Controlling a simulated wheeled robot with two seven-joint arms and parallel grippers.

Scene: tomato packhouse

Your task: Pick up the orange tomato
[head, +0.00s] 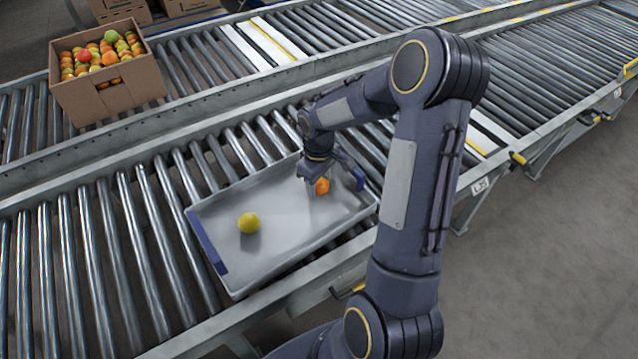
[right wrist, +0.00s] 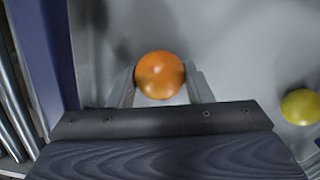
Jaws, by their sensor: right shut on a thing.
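The orange tomato (head: 322,186) is in the right part of a shallow grey tray (head: 290,262) on the roller conveyor. My right gripper (head: 326,184) reaches down into the tray and is shut on the orange tomato. In the right wrist view the orange tomato (right wrist: 160,75) sits between the two fingers, over the grey tray floor. I cannot tell whether it touches the floor. My left gripper is not in view.
A yellow tomato (head: 248,222) lies in the left part of the tray; it also shows in the right wrist view (right wrist: 301,107). A cardboard box (head: 112,97) full of mixed tomatoes stands on the far conveyor. Bare rollers lie left of the tray.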

